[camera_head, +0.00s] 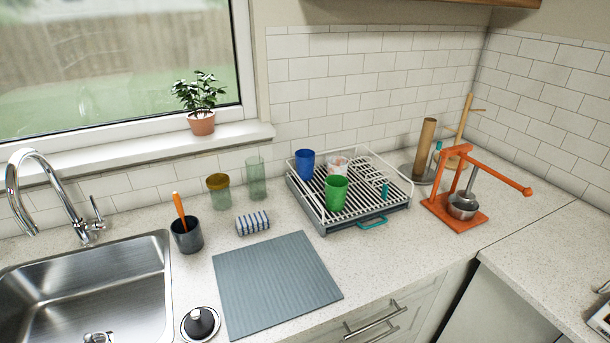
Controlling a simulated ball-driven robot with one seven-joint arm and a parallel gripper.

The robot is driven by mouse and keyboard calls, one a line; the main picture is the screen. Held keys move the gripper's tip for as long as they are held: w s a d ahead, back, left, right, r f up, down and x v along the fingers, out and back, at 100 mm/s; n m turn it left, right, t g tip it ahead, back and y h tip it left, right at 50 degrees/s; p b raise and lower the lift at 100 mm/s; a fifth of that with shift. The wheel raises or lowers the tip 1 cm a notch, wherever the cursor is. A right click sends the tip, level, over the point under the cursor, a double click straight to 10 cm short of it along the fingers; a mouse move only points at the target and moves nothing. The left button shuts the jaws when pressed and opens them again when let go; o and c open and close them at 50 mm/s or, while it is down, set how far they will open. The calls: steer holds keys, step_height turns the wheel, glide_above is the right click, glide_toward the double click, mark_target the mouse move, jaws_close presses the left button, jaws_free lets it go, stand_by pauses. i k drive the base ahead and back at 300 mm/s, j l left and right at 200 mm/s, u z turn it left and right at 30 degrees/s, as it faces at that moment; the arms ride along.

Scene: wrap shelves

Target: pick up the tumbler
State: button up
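Several cups could be the tumbler, and I cannot tell which one is meant. A green cup (336,194) stands at the front of the dish rack (318,226). A blue cup (304,164) stands at the rack's back left corner. A whitish cup with reddish marks (337,166) is behind the green one, partly hidden by it. A tall clear greenish glass (256,179) stands on the counter against the tiled wall, left of the rack. My gripper is not in view.
A grey mat (275,283) lies in front. An orange press (460,200) stands right. The sink (90,290) is left.

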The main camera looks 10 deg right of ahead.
mark_target(305, 165)
steer(key=i+l, duration=0.85)
steer(key=l, duration=0.2)
steer(key=j+u, duration=0.05)
